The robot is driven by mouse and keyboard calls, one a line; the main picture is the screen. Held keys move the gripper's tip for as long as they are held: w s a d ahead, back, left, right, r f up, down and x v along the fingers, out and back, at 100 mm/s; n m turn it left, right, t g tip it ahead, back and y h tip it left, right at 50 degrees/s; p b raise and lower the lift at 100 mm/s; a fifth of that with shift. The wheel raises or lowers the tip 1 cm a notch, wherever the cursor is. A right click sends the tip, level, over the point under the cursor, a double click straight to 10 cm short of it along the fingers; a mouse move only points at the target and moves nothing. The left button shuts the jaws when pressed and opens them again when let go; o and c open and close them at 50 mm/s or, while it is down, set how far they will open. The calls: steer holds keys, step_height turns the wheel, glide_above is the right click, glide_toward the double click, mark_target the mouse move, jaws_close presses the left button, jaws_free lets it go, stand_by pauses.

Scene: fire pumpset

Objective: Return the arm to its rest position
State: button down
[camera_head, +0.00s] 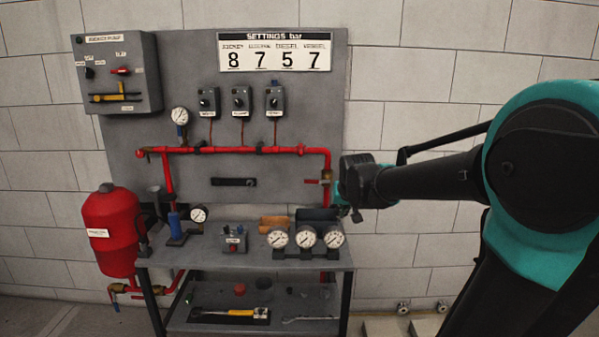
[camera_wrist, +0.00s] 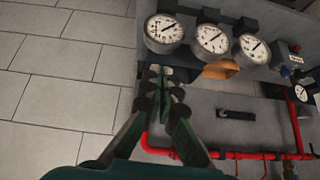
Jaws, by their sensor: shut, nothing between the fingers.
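My arm (camera_head: 435,180) reaches in from the right in the head view, its outer link stretched left in front of the panel's right edge. My gripper (camera_head: 347,208) is at its end, small and dark, beside the red pipe. In the wrist view my gripper (camera_wrist: 161,74) has its two fingers meeting at the tips, shut and empty. The tips show just below the left one of three round gauges (camera_wrist: 164,33) in that picture, with no contact that I can make out. The same gauges (camera_head: 305,238) stand on the bench in the head view.
The bench (camera_head: 210,258) carries a small switch box (camera_head: 234,238) and a single gauge (camera_head: 198,215). The grey panel (camera_head: 285,105) holds red piping (camera_head: 235,150) and switch boxes. A red tank (camera_head: 110,235) stands left. Bare wall (camera_head: 415,80) shows right of the panel.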

steer(key=s+d+f+g, duration=0.1)
steer(key=s+d+f, duration=0.2)
steer(key=s+f, duration=0.6)
steer(key=s+d+f+g, duration=0.2)
steer(key=s+f, duration=0.7)
steer(key=s, duration=0.6)
steer(key=shift+s+d, duration=0.2)
steer(key=shift+d, duration=0.25)
